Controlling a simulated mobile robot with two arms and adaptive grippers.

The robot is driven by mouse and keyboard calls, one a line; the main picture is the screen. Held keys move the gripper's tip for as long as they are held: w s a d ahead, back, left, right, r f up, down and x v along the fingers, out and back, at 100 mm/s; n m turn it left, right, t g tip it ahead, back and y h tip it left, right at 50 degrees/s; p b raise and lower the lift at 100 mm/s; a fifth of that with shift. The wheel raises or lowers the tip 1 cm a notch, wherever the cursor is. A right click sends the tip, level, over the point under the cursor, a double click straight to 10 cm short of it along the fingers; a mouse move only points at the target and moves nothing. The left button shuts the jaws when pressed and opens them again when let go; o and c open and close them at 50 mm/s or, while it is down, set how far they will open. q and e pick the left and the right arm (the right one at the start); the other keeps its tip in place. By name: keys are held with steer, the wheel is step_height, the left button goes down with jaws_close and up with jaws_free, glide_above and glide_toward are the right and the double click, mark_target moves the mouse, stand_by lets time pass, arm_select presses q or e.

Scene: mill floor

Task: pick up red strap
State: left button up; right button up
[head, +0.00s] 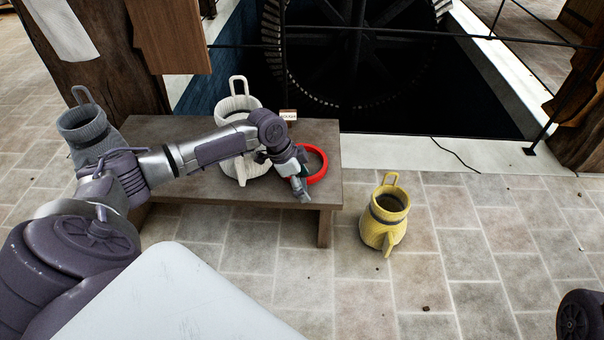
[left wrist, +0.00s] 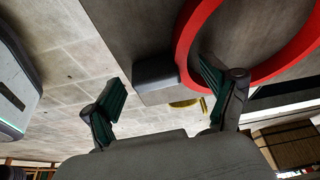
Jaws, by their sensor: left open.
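The red strap (head: 325,163) is a ring on the right end of the brown bench, partly hidden by my left gripper in the head view. It shows large at the top right of the left wrist view (left wrist: 184,42). My left gripper (head: 299,186) is at the strap's near left side. In the left wrist view its two dark green fingers (left wrist: 160,86) are spread apart with nothing held between them. The right finger overlaps the strap's near edge in the picture; I cannot tell whether they touch. My right gripper is not in view.
A grey jug (head: 88,132) is at left. A yellow jug (head: 384,222) stands on the tiled floor. A small sign (head: 288,115) is behind. A dark wheel pit lies beyond.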

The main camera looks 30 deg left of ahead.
arm_select(q)
steer(key=shift+c, duration=0.2)
steer(key=c, duration=1.2)
steer(key=shift+r, duration=0.1)
